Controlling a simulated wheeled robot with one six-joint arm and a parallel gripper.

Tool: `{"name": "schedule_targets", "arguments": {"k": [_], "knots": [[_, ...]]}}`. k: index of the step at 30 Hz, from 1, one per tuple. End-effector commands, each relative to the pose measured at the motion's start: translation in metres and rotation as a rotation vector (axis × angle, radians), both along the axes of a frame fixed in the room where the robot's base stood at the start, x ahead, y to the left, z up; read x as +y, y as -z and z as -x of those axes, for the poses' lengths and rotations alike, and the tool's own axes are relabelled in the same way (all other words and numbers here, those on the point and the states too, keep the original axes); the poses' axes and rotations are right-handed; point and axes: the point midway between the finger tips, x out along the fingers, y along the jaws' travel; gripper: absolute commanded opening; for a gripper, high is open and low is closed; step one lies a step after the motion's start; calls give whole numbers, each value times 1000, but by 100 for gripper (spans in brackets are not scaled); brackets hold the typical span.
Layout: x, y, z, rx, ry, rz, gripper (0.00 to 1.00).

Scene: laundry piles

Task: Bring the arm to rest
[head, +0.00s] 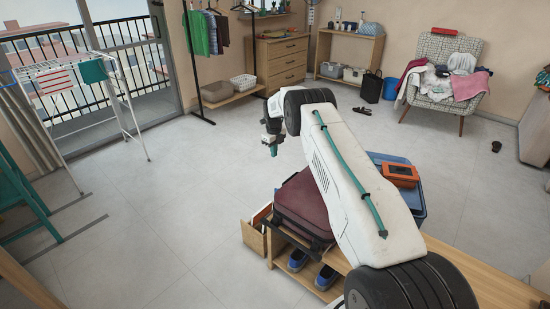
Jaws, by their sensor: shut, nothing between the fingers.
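My arm reaches up and away from the lower right, above a low wooden bench (490,289). My gripper (273,151) is small in the picture, at the far end of the arm. It hangs pointing down over open floor, empty, with its fingers shut. It appears apart from every object around it. Part of the wrist is hidden behind the arm's dark joint.
A maroon bag (300,207) and a blue bin (413,200) with an orange box (401,175) lie by my arm. A drying rack (75,75) stands left, a clothes-covered armchair (437,92) at the back right. The middle floor is clear.

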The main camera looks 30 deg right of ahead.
Motion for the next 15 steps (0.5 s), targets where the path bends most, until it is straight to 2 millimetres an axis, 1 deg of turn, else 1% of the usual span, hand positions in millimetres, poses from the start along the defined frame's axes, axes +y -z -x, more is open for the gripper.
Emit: {"name": "schedule_targets", "arguments": {"k": [8, 11, 13, 14, 15], "knots": [[1, -3, -3, 1, -19, -1, 0], [2, -3, -2, 3, -107, -1, 0], [2, -1, 0, 11, -212, -5, 0], [4, 3, 5, 24, -264, -11, 0], [6, 12, 13, 46, -340, -24, 0]]}}
